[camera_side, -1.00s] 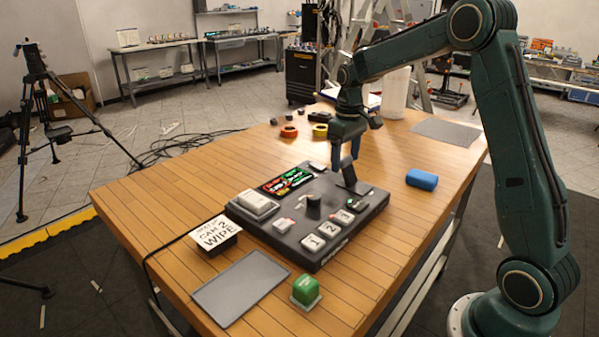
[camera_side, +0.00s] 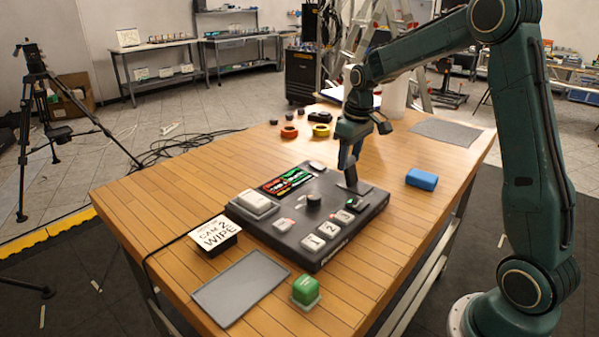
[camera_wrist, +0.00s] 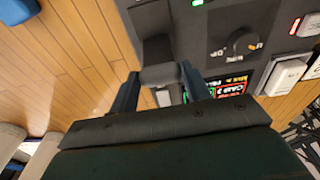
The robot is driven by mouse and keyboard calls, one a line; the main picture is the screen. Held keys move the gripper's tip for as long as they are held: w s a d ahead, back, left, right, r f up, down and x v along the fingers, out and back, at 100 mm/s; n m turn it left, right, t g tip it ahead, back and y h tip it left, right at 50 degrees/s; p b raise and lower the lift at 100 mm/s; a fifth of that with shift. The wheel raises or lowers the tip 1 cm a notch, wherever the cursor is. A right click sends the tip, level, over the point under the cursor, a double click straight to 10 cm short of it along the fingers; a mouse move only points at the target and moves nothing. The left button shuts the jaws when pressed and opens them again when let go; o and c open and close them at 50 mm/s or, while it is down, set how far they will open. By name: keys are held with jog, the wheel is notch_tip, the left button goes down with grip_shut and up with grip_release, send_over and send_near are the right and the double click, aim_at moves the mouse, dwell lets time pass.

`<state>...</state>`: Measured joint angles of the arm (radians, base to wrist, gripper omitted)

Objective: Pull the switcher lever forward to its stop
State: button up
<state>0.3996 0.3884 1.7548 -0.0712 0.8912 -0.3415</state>
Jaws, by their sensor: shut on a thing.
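The black switcher (camera_side: 275,240) lies on the wooden table. Its dark lever (camera_side: 352,176) stands up at the panel's far right part, near a slot plate. My gripper (camera_side: 347,166) reaches down from above and is shut on the lever's top. In the wrist view the lever's grip (camera_wrist: 162,75) sits between the two blue fingers of my gripper (camera_wrist: 161,92). The lever's foot is partly hidden in both views.
A green button box (camera_side: 305,290), a grey pad (camera_side: 240,288) and a CAM 2 WIPE card (camera_side: 215,233) lie at the near side.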

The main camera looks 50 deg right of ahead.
aim_at(353, 174)
jog(key=shift+s+r+t, duration=0.2)
jog(key=shift+s+t, duration=0.9)
jog(key=shift+t, duration=0.1)
jog(key=s+t, duration=0.2)
jog(key=t, duration=0.1)
jog(key=shift+s+f, duration=0.15)
jog(key=shift+s, duration=0.15)
jog(key=shift+s+f, duration=0.35)
jog(key=shift+s, duration=0.5)
jog(key=shift+s+f, duration=0.3)
jog(key=shift+s, duration=0.15)
jog(key=shift+f, duration=0.1)
jog(key=o, duration=1.2)
jog(key=shift+o, duration=0.9)
jog(key=shift+w, duration=0.1)
jog(key=shift+r, duration=0.2)
jog(key=shift+r, duration=0.15)
